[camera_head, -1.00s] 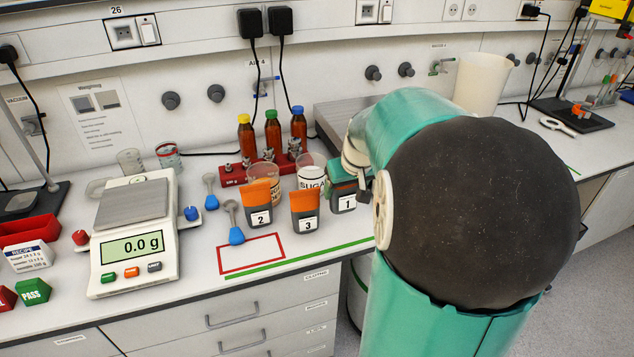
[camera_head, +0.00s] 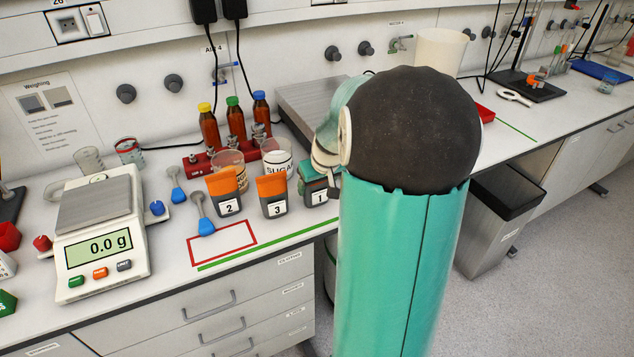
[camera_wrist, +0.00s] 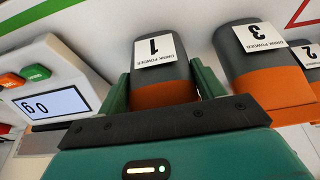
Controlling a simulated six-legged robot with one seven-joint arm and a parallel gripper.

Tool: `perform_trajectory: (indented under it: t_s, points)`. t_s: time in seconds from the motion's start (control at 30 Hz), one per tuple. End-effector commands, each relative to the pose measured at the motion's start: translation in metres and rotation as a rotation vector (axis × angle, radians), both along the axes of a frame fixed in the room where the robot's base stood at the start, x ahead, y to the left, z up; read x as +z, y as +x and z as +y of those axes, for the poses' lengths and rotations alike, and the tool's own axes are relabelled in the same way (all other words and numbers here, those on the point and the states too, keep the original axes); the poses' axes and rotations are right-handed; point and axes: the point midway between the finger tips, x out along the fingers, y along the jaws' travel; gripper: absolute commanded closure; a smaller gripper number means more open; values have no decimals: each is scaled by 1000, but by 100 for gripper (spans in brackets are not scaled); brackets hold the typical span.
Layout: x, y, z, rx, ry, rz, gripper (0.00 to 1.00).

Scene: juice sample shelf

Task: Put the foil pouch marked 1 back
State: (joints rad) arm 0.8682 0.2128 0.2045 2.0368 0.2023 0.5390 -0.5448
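The foil pouch marked 1 (camera_wrist: 162,62) is grey with an orange top and a white label. My gripper (camera_wrist: 163,88) has a finger against each side of the orange top, and looks shut on it. In the head view, pouch 1 (camera_head: 317,198) is upright at the right end of a row, beside pouch 3 (camera_head: 275,205), with pouch 2 (camera_head: 225,204) further left. My gripper (camera_head: 316,178) covers its top there. I cannot tell whether its base touches the counter.
Behind the pouches stand a sugar beaker (camera_head: 277,160), another beaker (camera_head: 229,159) and a red bottle rack (camera_head: 195,165). A scale (camera_head: 100,258) reads 0.0 g.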

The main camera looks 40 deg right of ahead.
Motion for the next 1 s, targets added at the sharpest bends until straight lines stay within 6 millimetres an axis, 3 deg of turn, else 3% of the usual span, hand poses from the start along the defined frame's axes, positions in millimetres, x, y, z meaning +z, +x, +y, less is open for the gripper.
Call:
perform_trajectory:
  t_s: [0.03,0.1,0.47,0.67,1.0]
  points:
    - [0,0,0,0,0,1,23]
    - [0,0,0,0,0,1,11]
    - [5,0,0,0,-1,0,11]
    - [32,-11,3,-1,-4,-2,11]
    - [97,-37,11,-1,-3,-2,11]
